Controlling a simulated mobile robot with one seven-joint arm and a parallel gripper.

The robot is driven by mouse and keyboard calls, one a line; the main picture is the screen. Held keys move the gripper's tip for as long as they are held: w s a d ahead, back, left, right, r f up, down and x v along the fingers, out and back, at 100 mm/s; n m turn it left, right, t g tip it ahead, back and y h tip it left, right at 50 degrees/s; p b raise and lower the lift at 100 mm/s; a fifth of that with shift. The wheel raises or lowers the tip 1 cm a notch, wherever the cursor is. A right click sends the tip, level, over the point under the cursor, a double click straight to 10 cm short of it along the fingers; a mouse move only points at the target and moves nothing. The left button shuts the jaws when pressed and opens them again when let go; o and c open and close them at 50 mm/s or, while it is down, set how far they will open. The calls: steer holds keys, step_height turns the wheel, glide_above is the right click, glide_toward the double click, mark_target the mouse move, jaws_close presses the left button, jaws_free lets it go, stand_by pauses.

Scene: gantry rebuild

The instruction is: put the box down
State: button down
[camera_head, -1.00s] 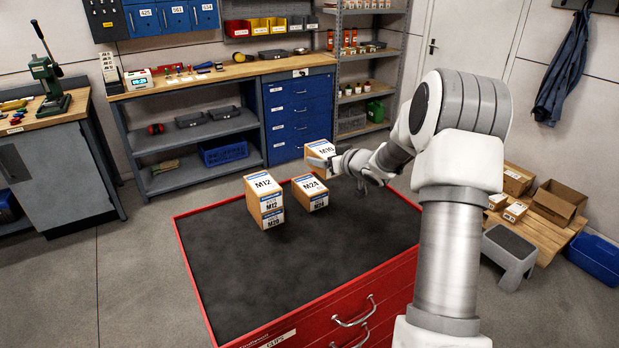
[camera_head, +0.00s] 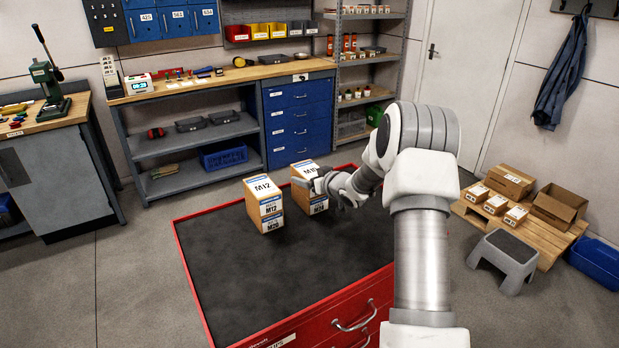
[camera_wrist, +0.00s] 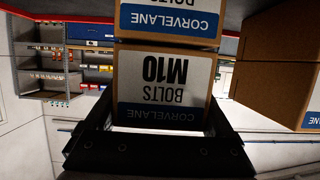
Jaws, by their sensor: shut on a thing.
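My gripper (camera_head: 317,186) is shut on the M10 box (camera_head: 306,169), a cardboard box with a white and blue label. In the wrist view the picture is upside down; the fingers (camera_wrist: 163,125) are on either side of the M10 box (camera_wrist: 165,82). The box is upright, directly over the M24 box (camera_head: 300,199) on the cart top. The lower box also shows in the wrist view (camera_wrist: 170,20), with its edge close against the M10 box. I cannot tell for sure whether they touch. My fingers partly hide the lower box's label.
An M12 box (camera_head: 262,186) sits on an M20 box (camera_head: 267,217) just left, with a narrow gap. The red cart's dark top (camera_head: 260,275) is clear in front. A workbench (camera_head: 190,88) and blue drawers (camera_head: 298,120) stand behind.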

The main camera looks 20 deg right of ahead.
steer(key=shift+f, duration=0.1)
jaws_free()
steer(key=shift+r, duration=0.2)
steer(key=v, duration=1.2)
